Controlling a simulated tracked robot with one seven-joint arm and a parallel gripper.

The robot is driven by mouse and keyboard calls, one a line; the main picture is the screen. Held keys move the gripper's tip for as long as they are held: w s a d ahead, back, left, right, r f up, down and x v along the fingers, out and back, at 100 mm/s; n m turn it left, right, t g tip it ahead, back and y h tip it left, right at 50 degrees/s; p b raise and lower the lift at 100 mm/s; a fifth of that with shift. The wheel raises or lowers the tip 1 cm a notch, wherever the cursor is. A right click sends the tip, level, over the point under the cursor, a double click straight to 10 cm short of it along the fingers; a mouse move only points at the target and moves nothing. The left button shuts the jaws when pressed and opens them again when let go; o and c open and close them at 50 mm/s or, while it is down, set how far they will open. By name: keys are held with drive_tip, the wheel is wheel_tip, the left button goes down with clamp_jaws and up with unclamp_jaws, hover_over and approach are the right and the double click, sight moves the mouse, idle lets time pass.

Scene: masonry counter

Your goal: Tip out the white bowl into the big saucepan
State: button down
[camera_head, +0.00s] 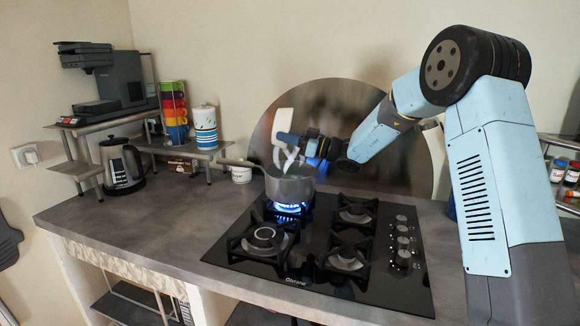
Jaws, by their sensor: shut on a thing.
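The big saucepan (290,188) is grey metal and stands upright on the back left burner, over a blue flame. Its long handle (238,163) points left. My gripper (293,153) is directly above the pan's opening, reaching in from the right. It is shut on a small white shape that looks like the white bowl (281,158), just above the pan's rim. The bowl is small and partly covered by the gripper, so its exact tilt and contents cannot be made out. The inside of the pan is hidden.
The black gas hob (300,275) has several burners and knobs on its right. A round shiny panel stands behind it. A kettle (122,165), a coffee machine, stacked colourful cups and a striped canister are at the left. The counter (150,225) left of the hob is clear.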

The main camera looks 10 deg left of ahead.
drive_tip(key=shift+d+y+b, duration=0.3)
drive_tip(key=shift+y, duration=0.3)
idle(0.3)
drive_tip(key=shift+d+r+m+y+b, duration=0.45)
drive_tip(key=shift+r+y+b, duration=0.2)
drive_tip(key=shift+y, duration=0.25)
idle(0.7)
drive_tip(key=h, duration=0.1)
drive_tip(key=a+f+n+h, duration=0.1)
drive_tip(key=shift+a+h, duration=0.3)
drive_tip(key=shift+h, duration=0.1)
drive_tip(key=shift+a+h, duration=0.2)
drive_tip(key=shift+h, duration=0.2)
drive_tip(key=shift+w+f, duration=0.1)
drive_tip(key=shift+f, duration=0.1)
